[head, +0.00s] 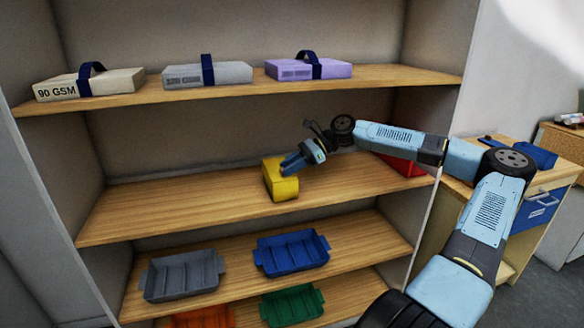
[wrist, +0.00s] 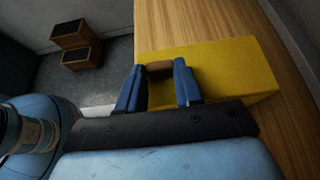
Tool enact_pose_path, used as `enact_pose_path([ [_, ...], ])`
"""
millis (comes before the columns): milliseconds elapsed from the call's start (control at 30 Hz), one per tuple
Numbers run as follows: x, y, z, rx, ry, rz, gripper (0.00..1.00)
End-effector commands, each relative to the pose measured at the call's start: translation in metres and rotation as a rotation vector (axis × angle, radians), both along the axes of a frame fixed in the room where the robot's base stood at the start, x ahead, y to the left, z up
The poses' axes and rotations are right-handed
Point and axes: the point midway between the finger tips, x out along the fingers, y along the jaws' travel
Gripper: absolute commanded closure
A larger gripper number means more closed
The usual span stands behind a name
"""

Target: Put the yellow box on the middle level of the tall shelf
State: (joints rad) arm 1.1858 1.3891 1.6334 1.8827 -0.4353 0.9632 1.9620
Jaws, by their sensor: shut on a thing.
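The yellow box (head: 284,188) is at the middle level of the tall shelf (head: 210,205), close to the front edge of the board. My gripper (head: 290,165) reaches in from the right and is shut on the box. In the wrist view my two blue fingers (wrist: 159,78) grip a part of the yellow box (wrist: 235,68). The box overlaps the wooden board (wrist: 190,22) there, with the floor beyond its left side. I cannot tell whether its underside touches the board.
Three paper packs with dark straps, white (head: 115,84), grey (head: 225,75) and purple (head: 290,69), lie on the level above. Grey (head: 182,278) and blue (head: 291,255) trays stand below. A red thing (head: 402,166) sits behind my arm at right. The middle level's left is clear.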

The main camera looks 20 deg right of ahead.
Motion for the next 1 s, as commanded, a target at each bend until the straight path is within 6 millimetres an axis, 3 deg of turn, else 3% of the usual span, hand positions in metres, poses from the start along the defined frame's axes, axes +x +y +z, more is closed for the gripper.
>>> enact_pose_path([
  [367, 0.0024, -0.0007, -0.0043, -0.001, 0.000, -0.002, 1.00],
  [400, 0.0024, -0.0008, -0.0046, -0.002, 0.000, -0.001, 0.63],
  [600, 0.0023, -0.0011, -0.0044, -0.001, 0.000, -0.002, 0.44],
  [667, 0.0023, -0.0012, -0.0044, -0.001, 0.000, -0.002, 0.40],
  [1000, 0.0025, -0.0070, -0.0015, -0.002, 0.000, -0.004, 0.40],
])
